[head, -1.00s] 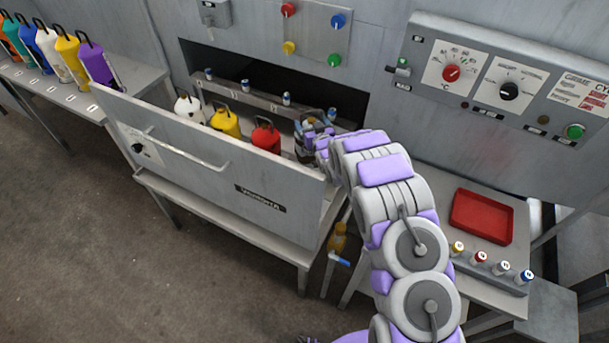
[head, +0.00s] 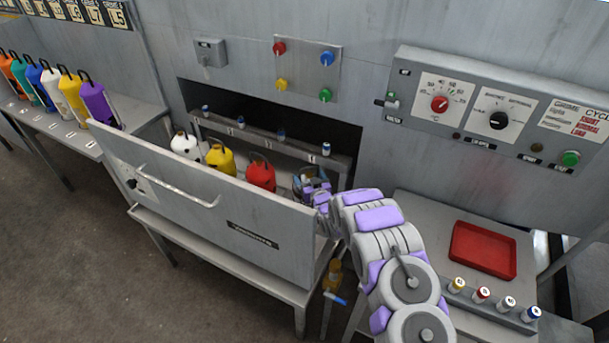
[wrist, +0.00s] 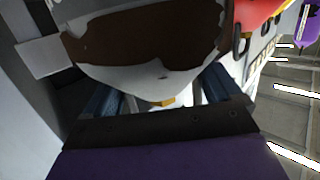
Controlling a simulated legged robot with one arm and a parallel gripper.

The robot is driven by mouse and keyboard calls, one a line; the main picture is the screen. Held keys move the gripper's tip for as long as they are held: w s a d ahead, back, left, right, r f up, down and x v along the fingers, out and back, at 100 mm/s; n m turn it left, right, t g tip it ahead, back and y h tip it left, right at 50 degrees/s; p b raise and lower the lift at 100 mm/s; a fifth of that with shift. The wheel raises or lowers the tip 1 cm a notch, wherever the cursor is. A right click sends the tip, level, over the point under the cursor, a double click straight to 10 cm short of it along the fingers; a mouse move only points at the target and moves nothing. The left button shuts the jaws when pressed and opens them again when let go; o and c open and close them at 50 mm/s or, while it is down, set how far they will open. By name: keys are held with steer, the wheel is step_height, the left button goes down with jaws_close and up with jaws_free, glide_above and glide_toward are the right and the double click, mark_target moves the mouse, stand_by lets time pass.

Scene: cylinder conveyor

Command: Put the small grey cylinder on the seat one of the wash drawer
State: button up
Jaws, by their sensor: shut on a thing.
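The open wash drawer (head: 215,222) sticks out from the machine. It holds a white cylinder (head: 185,145), a yellow one (head: 220,158) and a red one (head: 260,174), upright in a row. My gripper (head: 312,186) is inside the drawer's right end, to the right of the red cylinder. It is shut on the small grey cylinder (wrist: 150,84), which fills the wrist view as a pale body with a large dark brown patch. In the head view, my gripper mostly hides it. The drawer floor under it is hidden, so I cannot tell whether it touches a seat.
A rail (head: 262,140) with small blue-and-white pieces runs behind the drawer. Several coloured cylinders stand on the left bench (head: 70,120). A red tray (head: 483,249) and a row of small capped bottles lie right of my arm. The control panel (head: 490,105) is above them.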

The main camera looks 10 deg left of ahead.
steer(key=shift+a+f, duration=0.5)
steer(key=shift+f, duration=0.15)
steer(key=o, duration=1.7)
steer(key=shift+a, duration=0.3)
steer(key=shift+o, duration=0.3)
steer(key=shift+a+f, duration=0.1)
steer(key=shift+a, duration=0.05)
steer(key=shift+d, duration=0.4)
steer(key=p+v, duration=0.2)
steer(key=v, duration=1)
steer(key=shift+f, duration=0.1)
